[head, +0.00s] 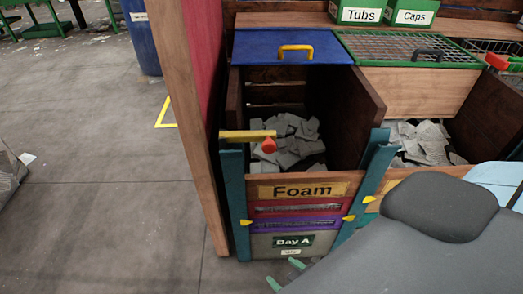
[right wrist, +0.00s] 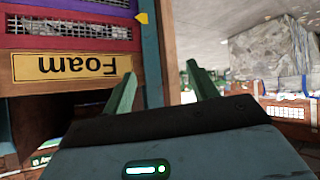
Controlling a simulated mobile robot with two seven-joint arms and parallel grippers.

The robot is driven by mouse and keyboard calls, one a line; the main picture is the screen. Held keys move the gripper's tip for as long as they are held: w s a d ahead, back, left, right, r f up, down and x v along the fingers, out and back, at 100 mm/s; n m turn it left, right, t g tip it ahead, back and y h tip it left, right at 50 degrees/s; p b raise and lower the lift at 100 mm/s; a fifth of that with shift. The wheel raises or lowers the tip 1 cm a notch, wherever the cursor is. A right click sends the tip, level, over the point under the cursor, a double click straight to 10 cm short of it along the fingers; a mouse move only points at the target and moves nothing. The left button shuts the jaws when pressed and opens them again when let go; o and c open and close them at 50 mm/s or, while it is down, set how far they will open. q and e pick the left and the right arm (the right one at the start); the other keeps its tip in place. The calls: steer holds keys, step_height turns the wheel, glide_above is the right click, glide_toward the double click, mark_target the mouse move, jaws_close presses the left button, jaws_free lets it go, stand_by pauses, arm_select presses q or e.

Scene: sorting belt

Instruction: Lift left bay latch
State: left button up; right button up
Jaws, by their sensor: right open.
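The left bay latch (head: 247,135) is a yellow bar with a red-orange knob (head: 269,146). It lies level at the top of the bay's left teal post, above the wooden front board labelled Foam (head: 304,190). My right gripper (head: 284,274) is low in front of the bay, below and apart from the latch, with its green fingers showing at the bottom of the head view. In the right wrist view, my right gripper (right wrist: 163,86) is open and empty, beside the upside-down Foam label (right wrist: 70,65). The latch does not show there. My left gripper is not in view.
The open bay holds grey foam pieces (head: 292,145); a blue lid (head: 262,47) with a yellow handle lies behind it. A tall wooden panel (head: 179,110) stands left of the bay. Another bay with grey pieces (head: 425,140) is on the right. Open floor lies left.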

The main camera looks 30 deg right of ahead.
steer(key=w+d+t+h+b, duration=0.1)
steer(key=w+b, duration=0.1)
steer(key=w, duration=0.3)
steer(key=m+t+h+b, duration=0.4)
steer(key=m+h+b, duration=0.4)
steer(key=h+b, duration=0.1)
glide_toward(269, 148)
steer(key=x, duration=0.3)
steer(key=shift+w+d+r, duration=0.15)
steer(key=shift+w+d, duration=0.2)
steer(key=shift+w, duration=0.1)
steer(key=shift+n+y, duration=0.3)
steer(key=shift+y, duration=0.1)
steer(key=x, duration=0.6)
steer(key=shift+w+d, duration=0.25)
steer(key=shift+w, duration=0.05)
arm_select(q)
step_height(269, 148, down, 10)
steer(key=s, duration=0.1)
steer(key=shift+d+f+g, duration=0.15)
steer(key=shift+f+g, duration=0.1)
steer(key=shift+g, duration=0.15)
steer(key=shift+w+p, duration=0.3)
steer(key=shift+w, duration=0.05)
arm_select(e)
jaws_close()
